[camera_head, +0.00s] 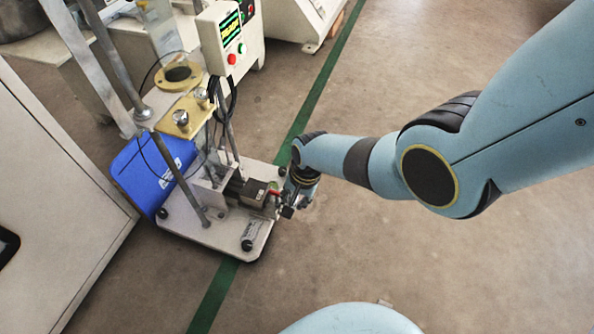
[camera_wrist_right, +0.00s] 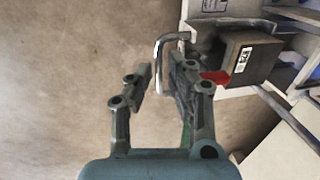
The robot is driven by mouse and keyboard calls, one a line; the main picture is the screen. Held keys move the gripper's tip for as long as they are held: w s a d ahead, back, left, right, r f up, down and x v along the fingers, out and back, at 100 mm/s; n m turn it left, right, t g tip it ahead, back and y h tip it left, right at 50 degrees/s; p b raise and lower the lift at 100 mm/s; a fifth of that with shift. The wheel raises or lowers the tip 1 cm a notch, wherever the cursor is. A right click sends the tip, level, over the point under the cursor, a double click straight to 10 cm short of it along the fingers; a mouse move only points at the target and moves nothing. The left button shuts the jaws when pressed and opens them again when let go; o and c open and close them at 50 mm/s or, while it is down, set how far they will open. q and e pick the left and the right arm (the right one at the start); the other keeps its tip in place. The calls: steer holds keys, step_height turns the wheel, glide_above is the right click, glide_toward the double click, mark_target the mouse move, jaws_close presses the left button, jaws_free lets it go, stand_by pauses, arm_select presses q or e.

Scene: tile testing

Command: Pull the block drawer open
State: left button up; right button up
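The block drawer (camera_head: 252,193) is a dark grey block with a white label, low on the test machine's base plate. In the right wrist view the dark block (camera_wrist_right: 248,58) is at the upper right, with a bent metal handle (camera_wrist_right: 158,52) sticking out to its left. My right gripper (camera_head: 285,206) is low beside the drawer's front. In the wrist view its two fingers (camera_wrist_right: 160,72) are apart, with the handle's outer bar at the gap between their tips. I cannot tell whether either finger touches it. My left gripper is out of view.
A red lever (camera_wrist_right: 214,78) is beside the block, close to one finger. The test machine's pale base plate (camera_head: 225,238) carries metal posts and a blue panel (camera_head: 150,175). A control box (camera_head: 222,38) is above. The floor to the right is clear.

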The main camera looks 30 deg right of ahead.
step_height(320, 180, up, 12)
steer(key=s+d, duration=0.1)
steer(key=shift+s+d+f, duration=0.15)
steer(key=shift+s+f, duration=0.05)
steer(key=shift+s, duration=0.15)
stand_by(0.5)
